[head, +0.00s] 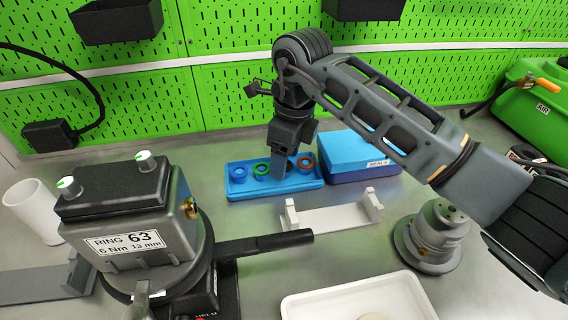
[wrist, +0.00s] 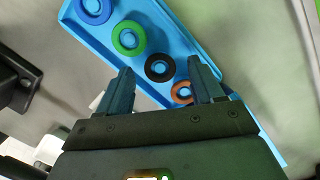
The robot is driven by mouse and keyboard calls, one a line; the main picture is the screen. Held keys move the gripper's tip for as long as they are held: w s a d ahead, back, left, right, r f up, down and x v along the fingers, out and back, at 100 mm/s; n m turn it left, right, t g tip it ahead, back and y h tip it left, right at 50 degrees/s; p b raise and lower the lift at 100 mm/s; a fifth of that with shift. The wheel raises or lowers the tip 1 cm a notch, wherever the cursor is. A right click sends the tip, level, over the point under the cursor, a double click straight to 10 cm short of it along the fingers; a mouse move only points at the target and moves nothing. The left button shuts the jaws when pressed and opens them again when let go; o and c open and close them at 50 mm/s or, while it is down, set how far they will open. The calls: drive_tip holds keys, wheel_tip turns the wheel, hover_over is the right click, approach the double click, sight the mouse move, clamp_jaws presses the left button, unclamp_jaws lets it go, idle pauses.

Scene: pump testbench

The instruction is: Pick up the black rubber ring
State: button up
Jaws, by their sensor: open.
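The black rubber ring (wrist: 160,78) lies flat in the blue tray (head: 240,189), between a green ring (wrist: 117,42) and an orange-brown ring (wrist: 174,93). In the wrist view it shows just beyond and between my two fingertips, whole and uncovered. My gripper (wrist: 162,80) is open and empty, pointing down over the tray. In the head view my gripper (head: 281,158) hides most or all of the black ring. The gap in height between fingertips and ring is hard to judge.
A blue ring (wrist: 80,10) lies at the tray's far end. A blue box labelled SEALS (head: 345,172) stands right of the tray. A light grey bracket (head: 330,216) stands in front. The pump unit labelled RING 63 (head: 130,215) is at left. A white tray (head: 300,306) sits nearer.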

drive_tip(key=shift+f, duration=0.25)
idle(0.3)
drive_tip(key=c, duration=1.1)
